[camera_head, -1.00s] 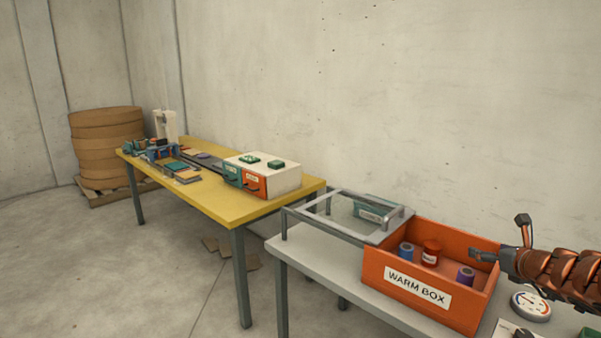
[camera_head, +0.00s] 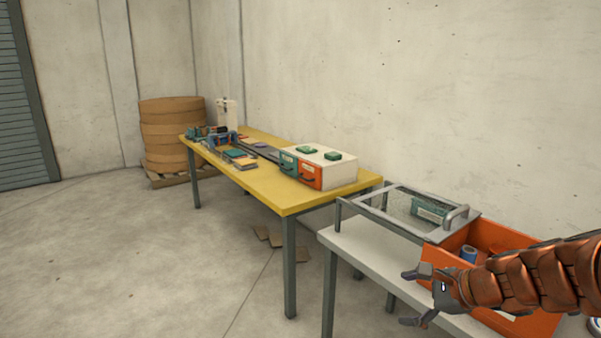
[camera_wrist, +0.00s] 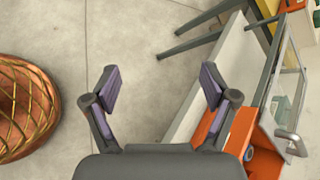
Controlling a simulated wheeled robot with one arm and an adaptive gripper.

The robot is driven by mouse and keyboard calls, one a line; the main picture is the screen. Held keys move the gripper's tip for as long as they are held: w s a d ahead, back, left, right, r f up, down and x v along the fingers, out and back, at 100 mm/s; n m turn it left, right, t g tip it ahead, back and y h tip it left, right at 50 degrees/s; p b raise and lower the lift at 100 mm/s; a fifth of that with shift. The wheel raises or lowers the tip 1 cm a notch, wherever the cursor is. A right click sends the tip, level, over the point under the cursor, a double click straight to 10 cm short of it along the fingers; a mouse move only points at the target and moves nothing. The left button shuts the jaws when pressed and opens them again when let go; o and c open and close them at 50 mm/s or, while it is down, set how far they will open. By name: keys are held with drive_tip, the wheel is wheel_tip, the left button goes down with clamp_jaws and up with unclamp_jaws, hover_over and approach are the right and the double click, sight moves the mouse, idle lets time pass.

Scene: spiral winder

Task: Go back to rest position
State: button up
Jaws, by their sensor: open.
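My gripper (camera_head: 416,296) is open and empty in the head view, in front of the orange warm box. Its two spread fingers also show in the wrist view (camera_wrist: 162,90), with bare floor between them. The copper arm crosses the box's front in the head view and hides its label and much of its inside. The orange box (camera_head: 492,234) stands on the grey table, with a blue spool (camera_head: 468,254) visible in it. In the wrist view the box (camera_wrist: 212,122) lies just right of the fingers.
The grey table (camera_head: 348,247) carries a glass-topped metal frame (camera_head: 400,205) beside the box. A yellow table (camera_head: 270,196) with a two-drawer cabinet (camera_head: 318,167) stands farther back. Stacked brown rolls (camera_head: 170,135) stand on a pallet. The floor (camera_head: 130,260) at left is open.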

drive_tip(key=s+a+f+n+g+b, duration=0.1)
drive_tip(key=s+a+f+n+g, duration=0.15)
drive_tip(key=s+a, duration=0.2)
drive_tip(key=s+a+f+n+g+h+b, duration=0.1)
drive_tip(key=s+a+f+n+g, duration=0.1)
drive_tip(key=s+a+f+n, duration=0.3)
drive_tip(key=s+a+n+g+b, duration=0.1)
drive_tip(key=s+n+g, duration=0.15)
drive_tip(key=s, duration=0.45)
drive_tip(key=s+d+f+n+g+h+b, duration=0.1)
drive_tip(key=s+d+f+n+h, duration=0.15)
drive_tip(key=s, duration=0.25)
drive_tip(key=s+d+f+n+g+h+b, duration=0.1)
drive_tip(key=s+n, duration=0.3)
drive_tip(key=s, duration=0.1)
drive_tip(key=s+d+f+n+g+h+b, duration=0.1)
drive_tip(key=s+d+f+n+h, duration=0.15)
drive_tip(key=s, duration=0.25)
wheel_tip(320, 180, up, 20)
drive_tip(key=w+t+p, duration=0.1)
drive_tip(key=p, duration=1.7)
drive_tip(key=shift+a, duration=0.35)
drive_tip(key=shift+f, duration=0.15)
drive_tip(key=shift+c, duration=0.4)
